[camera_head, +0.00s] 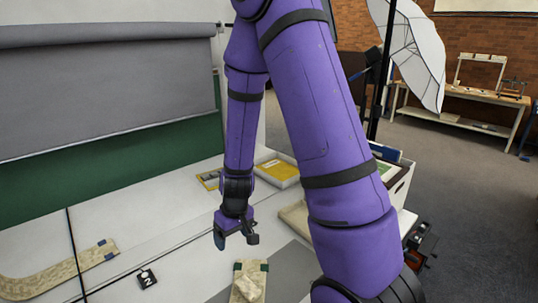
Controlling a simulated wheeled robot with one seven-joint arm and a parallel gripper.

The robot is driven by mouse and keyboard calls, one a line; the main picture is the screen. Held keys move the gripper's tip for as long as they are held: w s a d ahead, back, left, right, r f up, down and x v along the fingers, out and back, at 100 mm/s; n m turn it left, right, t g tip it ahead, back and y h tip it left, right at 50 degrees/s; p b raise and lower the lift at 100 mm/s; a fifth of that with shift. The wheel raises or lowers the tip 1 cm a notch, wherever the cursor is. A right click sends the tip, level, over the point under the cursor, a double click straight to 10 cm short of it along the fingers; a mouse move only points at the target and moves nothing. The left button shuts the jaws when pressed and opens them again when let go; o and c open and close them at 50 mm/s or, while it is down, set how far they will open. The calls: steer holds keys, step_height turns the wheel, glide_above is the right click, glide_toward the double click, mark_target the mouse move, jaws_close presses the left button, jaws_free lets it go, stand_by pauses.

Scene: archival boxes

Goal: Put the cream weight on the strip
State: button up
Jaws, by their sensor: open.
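My gripper (236,238) hangs from my purple arm over the white table, fingers apart and nothing between them. In front of it, at the bottom of the picture, a flat beige strip (239,280) with dark green tabs at its far corners lies on the table. A cream lump (247,288), which looks like the cream weight, appears to rest on this strip; the picture edge cuts off the near part. A second, longer mottled strip (62,276) with a curled left end and blue tabs lies at the left. The gripper is apart from all of these.
A black marker with a white 2 (147,279) stands between the strips. A yellow-topped tray (278,171) and a white box (400,182) sit farther back. A beige flat piece (294,217) is partly hidden behind my arm. A dark cord (76,255) crosses the table.

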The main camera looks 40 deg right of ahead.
steer(key=s+a+r+t, duration=0.1)
steer(key=s+a+r, duration=0.1)
steer(key=r, duration=0.8)
steer(key=s+a+r+t, duration=0.1)
steer(key=s+r, duration=0.2)
steer(key=r, duration=0.7)
steer(key=s+r+t, duration=0.1)
steer(key=s+r, duration=1.1)
steer(key=s, duration=0.1)
steer(key=shift+r+t+h, duration=0.2)
steer(key=shift+t+h, duration=0.2)
steer(key=shift+s+d, duration=0.1)
steer(key=shift+d, duration=0.05)
